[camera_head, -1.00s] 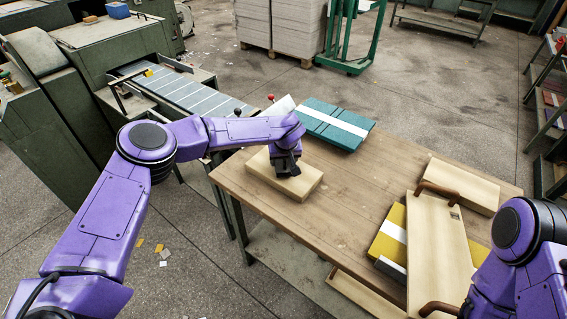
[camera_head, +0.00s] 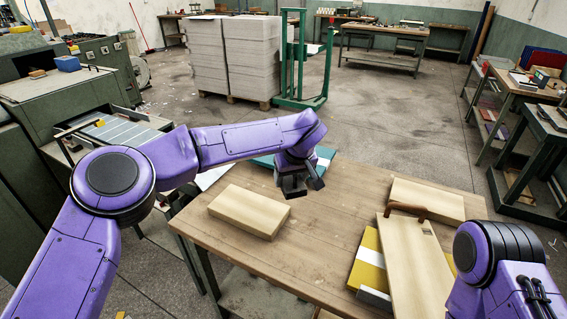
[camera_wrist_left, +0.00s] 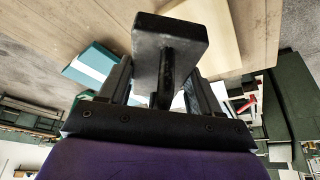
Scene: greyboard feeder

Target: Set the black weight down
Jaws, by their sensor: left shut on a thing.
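The black weight (camera_wrist_left: 170,40) is a dark block with a stem, and my left gripper (camera_wrist_left: 165,92) is shut on its stem in the left wrist view. In the head view my left gripper (camera_head: 298,184) is over the table (camera_head: 330,215), right of and beyond a pale wooden block (camera_head: 248,212). The weight (camera_head: 293,192) shows there as a dark shape under the fingers, seemingly above the tabletop and off the block. My right arm enters at the lower right, but its gripper is out of view.
Teal boards with a white band (camera_head: 262,161) lie behind my left gripper. At the right are another pale block (camera_head: 428,198), a long board (camera_head: 415,262) with a brown handle, and a yellow stack (camera_head: 370,265). The table's middle is clear.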

